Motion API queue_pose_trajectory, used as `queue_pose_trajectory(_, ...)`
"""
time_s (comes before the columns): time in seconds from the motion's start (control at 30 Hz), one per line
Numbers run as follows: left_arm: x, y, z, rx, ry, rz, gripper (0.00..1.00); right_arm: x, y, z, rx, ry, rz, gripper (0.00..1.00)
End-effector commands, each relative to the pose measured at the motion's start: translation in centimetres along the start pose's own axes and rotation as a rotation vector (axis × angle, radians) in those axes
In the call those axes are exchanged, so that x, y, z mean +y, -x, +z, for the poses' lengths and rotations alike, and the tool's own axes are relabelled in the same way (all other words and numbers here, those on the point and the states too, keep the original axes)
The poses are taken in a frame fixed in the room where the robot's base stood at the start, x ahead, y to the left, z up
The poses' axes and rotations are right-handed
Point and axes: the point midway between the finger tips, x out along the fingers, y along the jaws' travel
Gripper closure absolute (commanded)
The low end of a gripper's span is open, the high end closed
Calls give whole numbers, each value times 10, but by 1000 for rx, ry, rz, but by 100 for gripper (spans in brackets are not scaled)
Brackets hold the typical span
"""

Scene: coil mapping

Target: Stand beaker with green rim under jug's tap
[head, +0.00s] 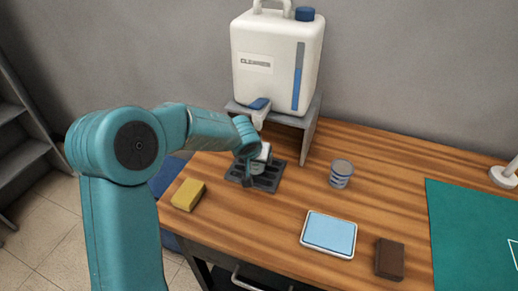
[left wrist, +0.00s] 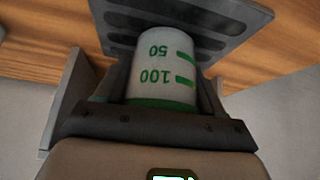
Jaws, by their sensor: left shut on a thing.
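The beaker with the green rim (left wrist: 152,68) fills the middle of the left wrist view, with green 50 and 100 marks. My left gripper (head: 257,170) is shut around it, one finger on each side; it also shows in the left wrist view (left wrist: 158,92). In the head view the gripper is over the dark slotted drip tray (head: 268,184) and mostly hides the beaker. I cannot tell whether the beaker touches the tray. The white jug (head: 275,72) stands on a grey stand (head: 310,128), its tap (head: 260,106) above and behind the gripper. My right gripper is not in view.
A second ringed cup (head: 341,174) stands right of the tray. A yellow sponge (head: 188,194) lies at front left. A blue-topped dish (head: 329,234), a brown block (head: 389,259) and a green mat (head: 470,220) lie to the right. Bare wood (head: 270,220) is free in front of the tray.

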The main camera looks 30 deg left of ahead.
Motion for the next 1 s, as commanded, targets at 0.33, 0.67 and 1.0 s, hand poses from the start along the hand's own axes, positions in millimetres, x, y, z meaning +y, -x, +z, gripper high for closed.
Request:
queue_pose_trajectory(0.33, -1, -29, -16, 0, 1, 0, 61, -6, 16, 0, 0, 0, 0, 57)
queue_pose_trajectory(0.67, -1, -32, -14, 1, 1, 0, 61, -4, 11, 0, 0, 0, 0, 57)
queue_pose_trajectory(1.0, -1, -30, -15, 0, 0, 0, 6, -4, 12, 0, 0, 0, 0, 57)
